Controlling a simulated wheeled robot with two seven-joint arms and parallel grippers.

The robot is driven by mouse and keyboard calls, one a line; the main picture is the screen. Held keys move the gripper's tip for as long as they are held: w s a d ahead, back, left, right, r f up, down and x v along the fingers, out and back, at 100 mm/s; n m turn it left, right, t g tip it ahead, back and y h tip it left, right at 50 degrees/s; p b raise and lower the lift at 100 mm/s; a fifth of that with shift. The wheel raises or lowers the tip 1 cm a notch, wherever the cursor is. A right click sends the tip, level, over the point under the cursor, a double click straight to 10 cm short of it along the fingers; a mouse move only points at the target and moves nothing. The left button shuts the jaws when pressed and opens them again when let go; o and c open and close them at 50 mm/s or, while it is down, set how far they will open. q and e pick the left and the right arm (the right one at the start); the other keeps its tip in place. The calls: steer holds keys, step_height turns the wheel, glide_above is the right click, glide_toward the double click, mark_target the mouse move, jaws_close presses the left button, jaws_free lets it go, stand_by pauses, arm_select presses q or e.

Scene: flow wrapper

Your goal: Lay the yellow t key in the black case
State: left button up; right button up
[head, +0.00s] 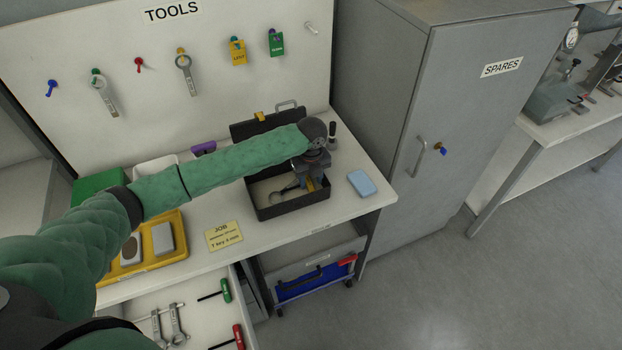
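The black case (293,210) stands open on the bench, its lid (240,131) raised at the back. A grey ring spanner (278,196) lies inside it. My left gripper (311,180) points down into the right part of the case. A small yellow piece (311,184) shows right at its fingertips. It may be the handle of the yellow t key, but the gripper covers most of it. I cannot tell whether the fingers are closed on it or apart. My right gripper is out of view.
A job card (224,235) reading "T key 6 mm" and a yellow tray (178,266) lie left of the case; a light blue block (361,183) lies right. An open drawer (195,312) holds spanners and green- and red-handled keys. A grey cabinet (385,120) stands right.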

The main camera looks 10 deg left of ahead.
arm_select(q)
steer(key=shift+r, duration=0.25)
step_height(320, 180, up, 5)
steer(key=b, duration=0.2)
steer(key=shift+w+b, duration=0.1)
steer(key=shift+b, duration=0.2)
step_height(320, 180, up, 8)
steer(key=b, duration=0.2)
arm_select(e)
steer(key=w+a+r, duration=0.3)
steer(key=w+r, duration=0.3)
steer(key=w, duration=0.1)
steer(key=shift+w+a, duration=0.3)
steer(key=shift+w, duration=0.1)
arm_select(q)
steer(key=shift+d+f, duration=0.1)
steer(key=shift+f, duration=0.1)
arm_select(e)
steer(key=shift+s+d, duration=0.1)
